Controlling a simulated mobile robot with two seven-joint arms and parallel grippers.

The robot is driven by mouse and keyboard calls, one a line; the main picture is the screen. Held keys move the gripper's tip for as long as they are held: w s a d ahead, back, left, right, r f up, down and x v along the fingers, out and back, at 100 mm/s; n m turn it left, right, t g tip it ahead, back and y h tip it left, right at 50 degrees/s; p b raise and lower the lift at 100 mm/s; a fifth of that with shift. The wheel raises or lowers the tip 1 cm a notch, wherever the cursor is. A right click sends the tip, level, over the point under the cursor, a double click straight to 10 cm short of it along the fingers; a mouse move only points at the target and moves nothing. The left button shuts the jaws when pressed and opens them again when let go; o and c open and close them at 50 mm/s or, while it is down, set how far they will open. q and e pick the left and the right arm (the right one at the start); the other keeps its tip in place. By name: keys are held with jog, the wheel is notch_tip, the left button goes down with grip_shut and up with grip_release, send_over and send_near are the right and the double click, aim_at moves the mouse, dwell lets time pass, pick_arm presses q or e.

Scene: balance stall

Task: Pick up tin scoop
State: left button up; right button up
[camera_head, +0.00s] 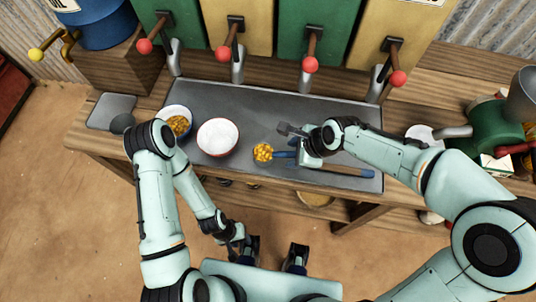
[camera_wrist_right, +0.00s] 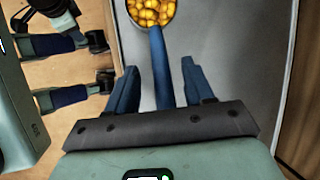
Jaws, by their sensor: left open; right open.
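The tin scoop (camera_head: 263,152) lies near the front edge of the grey counter tray, its round bowl full of yellow pieces. In the right wrist view the scoop's bowl (camera_wrist_right: 152,12) is at the top and its blue handle runs down between my fingers. My right gripper (camera_head: 286,154) is at the handle. Its jaws are open, with a finger on each side of the handle and gaps visible in the right wrist view (camera_wrist_right: 160,72). My left gripper (camera_head: 238,243) is open and empty, low in front of the counter, away from the scoop.
On the grey tray (camera_head: 255,105) stand a white bowl with a red rim (camera_head: 218,137) and a bowl of yellow pieces (camera_head: 178,122). A blue-ended stick (camera_head: 345,171) lies at the front right. Dispensers with red-knobbed levers (camera_head: 310,65) line the back. A green machine (camera_head: 490,125) stands right.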

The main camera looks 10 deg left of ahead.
jog(key=x, duration=0.2)
jog(key=shift+w+a+f, duration=0.15)
jog(key=shift+a+f, duration=0.1)
jog(key=shift+f, duration=0.05)
grip_shut()
